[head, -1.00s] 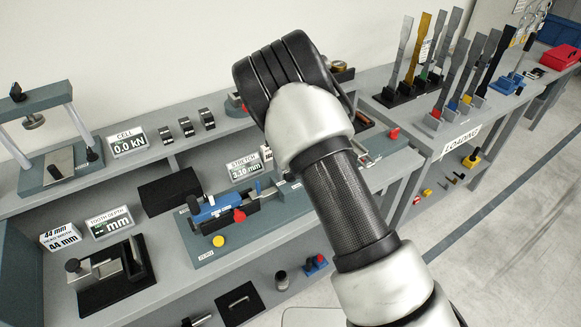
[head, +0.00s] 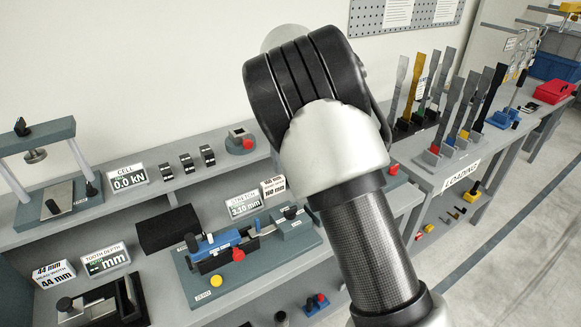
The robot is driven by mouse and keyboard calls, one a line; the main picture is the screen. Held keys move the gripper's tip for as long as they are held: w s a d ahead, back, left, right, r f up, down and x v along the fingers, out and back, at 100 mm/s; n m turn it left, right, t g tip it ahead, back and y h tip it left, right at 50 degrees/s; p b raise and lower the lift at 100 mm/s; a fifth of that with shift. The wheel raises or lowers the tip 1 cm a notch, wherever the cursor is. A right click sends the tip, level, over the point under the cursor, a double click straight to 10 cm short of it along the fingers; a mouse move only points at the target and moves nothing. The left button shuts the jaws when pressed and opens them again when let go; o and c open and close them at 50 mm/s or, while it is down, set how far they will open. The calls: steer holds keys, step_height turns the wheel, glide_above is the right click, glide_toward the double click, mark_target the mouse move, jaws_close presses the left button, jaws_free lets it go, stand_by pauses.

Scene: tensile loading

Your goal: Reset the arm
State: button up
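My arm rises from the bottom right to the middle of the head view, with its black ribbed joint in front of the bench. My gripper is not visible; the end of the arm lies behind or beyond that joint. The arm appears clear of the bench devices, though what is behind it is hidden.
Upright strips stand on the loading table (head: 428,178) at right. Floor is open at lower right.

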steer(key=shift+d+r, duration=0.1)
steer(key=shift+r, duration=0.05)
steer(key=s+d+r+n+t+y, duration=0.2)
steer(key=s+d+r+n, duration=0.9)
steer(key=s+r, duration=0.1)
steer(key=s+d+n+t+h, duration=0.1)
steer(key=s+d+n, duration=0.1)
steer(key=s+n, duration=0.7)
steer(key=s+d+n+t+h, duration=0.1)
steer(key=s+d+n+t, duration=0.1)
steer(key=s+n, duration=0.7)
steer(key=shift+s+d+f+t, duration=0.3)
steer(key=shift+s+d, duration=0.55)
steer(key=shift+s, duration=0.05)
